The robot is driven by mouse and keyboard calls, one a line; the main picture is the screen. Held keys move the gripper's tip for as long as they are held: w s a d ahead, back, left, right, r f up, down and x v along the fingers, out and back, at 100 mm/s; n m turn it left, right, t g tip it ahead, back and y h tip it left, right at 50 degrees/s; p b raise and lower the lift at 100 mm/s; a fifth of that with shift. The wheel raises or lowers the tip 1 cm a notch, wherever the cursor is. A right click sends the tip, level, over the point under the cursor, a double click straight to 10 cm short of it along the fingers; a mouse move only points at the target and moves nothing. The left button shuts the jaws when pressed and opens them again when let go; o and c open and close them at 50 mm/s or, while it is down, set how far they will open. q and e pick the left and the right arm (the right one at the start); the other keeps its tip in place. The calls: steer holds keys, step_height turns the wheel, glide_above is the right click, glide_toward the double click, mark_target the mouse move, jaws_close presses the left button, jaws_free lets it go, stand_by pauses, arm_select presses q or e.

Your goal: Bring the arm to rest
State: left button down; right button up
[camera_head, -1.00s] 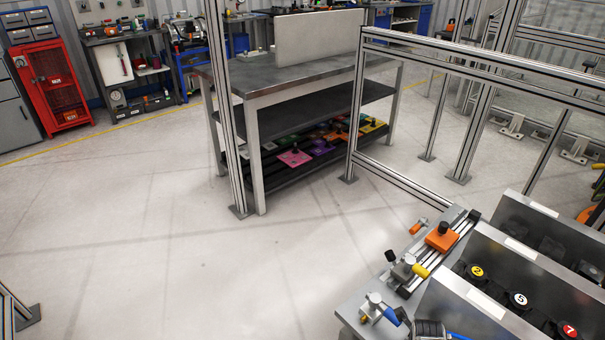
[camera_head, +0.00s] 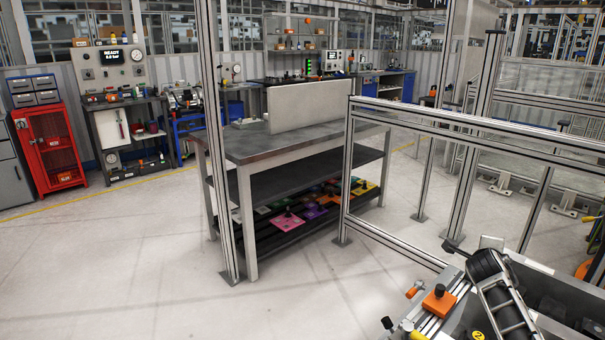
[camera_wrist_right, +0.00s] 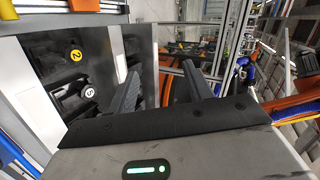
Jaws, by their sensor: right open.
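My right gripper (camera_wrist_right: 163,88) is open in the right wrist view. Its two dark fingers stand apart with nothing held between them. My left gripper is in neither view.
An orange block (camera_head: 438,301) sits on the fixture rail at the lower right. Aluminium frame posts (camera_head: 345,170) stand beyond it. A dark workbench (camera_head: 250,143) with coloured plates on its lower shelf stands mid-view. A red cabinet (camera_head: 50,145) is at the left. The floor in front is clear.

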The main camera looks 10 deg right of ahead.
step_height(320, 180, up, 18)
steer(key=w+d+n+t+h, duration=0.2)
steer(key=w+n+t+h, duration=0.1)
steer(key=t, duration=0.1)
steer(key=w+a+n+t+y, duration=0.3)
steer(key=a+n+y, duration=0.15)
steer(key=n, duration=0.95)
steer(key=w+a+n+t+y, duration=0.2)
steer(key=a+n+y, duration=0.25)
steer(key=n, duration=0.95)
steer(key=s+a+f+g+y, duration=0.2)
steer(key=s+a+f, duration=0.4)
steer(key=a+f, duration=0.45)
steer(key=s+a+f+g+y, duration=0.15)
steer(key=s+a+f, duration=0.5)
steer(key=f, duration=0.75)
steer(key=s+a+f+m+g+y, duration=0.1)
steer(key=s+a+f, duration=0.4)
steer(key=s+a, duration=0.3)
steer(key=s+a+f+m+g+y, duration=0.1)
steer(key=s+a+f+g+y, duration=0.1)
steer(key=s+a+f, duration=0.3)
steer(key=s+a, duration=0.4)
steer(key=s, duration=0.5)
steer(key=shift+s, duration=0.2)
steer(key=shift+f+g, duration=0.1)
steer(key=shift+g, duration=0.15)
